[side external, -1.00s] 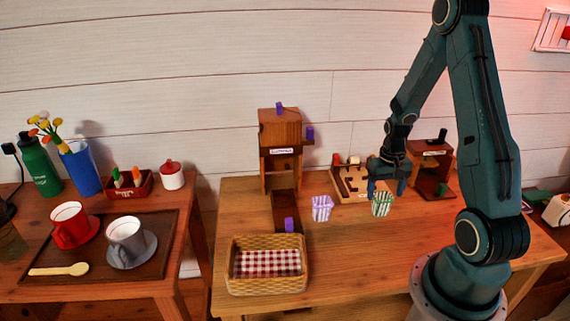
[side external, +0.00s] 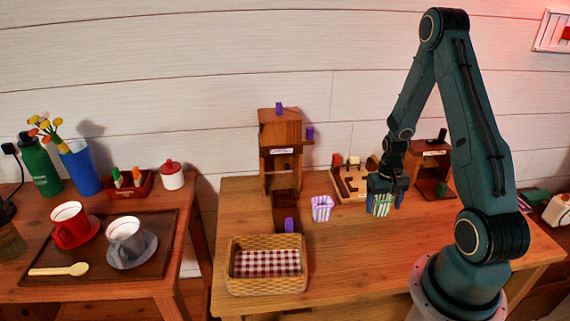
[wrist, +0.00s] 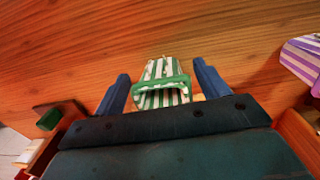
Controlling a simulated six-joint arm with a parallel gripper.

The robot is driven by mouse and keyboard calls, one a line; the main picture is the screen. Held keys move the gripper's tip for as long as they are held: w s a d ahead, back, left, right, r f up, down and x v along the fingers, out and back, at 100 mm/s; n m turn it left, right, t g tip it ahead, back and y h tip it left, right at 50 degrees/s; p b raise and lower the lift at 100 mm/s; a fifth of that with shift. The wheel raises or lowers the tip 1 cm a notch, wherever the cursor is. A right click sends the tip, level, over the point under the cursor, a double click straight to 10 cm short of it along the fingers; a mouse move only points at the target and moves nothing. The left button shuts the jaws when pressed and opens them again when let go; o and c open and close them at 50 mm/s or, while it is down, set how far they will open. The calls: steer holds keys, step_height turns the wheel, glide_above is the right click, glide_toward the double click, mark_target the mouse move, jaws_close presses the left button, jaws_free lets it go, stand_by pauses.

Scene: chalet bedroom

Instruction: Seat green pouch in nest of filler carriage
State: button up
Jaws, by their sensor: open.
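The green-and-white striped pouch (side external: 381,207) stands on the right part of the table. In the wrist view the pouch (wrist: 162,84) sits between the two blue fingers, with its green rim toward me. My gripper (side external: 386,202) is open around it, with a gap on each side. A wooden tower (side external: 281,150) with a label and purple knobs stands at the back left of the table. A dark slide (side external: 286,205) with a purple knob (side external: 289,225) runs out in front of it; this may be the filler and its carriage. I cannot make out a nest.
A purple striped pouch (side external: 322,208) stands left of the green one. A wicker basket (side external: 240,282) with checked cloth is at the front left. A wooden peg board (side external: 352,190) and a second wooden stand (side external: 432,165) are behind. The front middle of the table is clear.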

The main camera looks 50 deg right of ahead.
mark_target(381, 214)
steer(key=c, duration=1.1)
steer(key=shift+r, duration=0.1)
step_height(381, 214, up, 20)
steer(key=shift+f, duration=0.1)
stand_by(0.3)
stand_by(0.5)
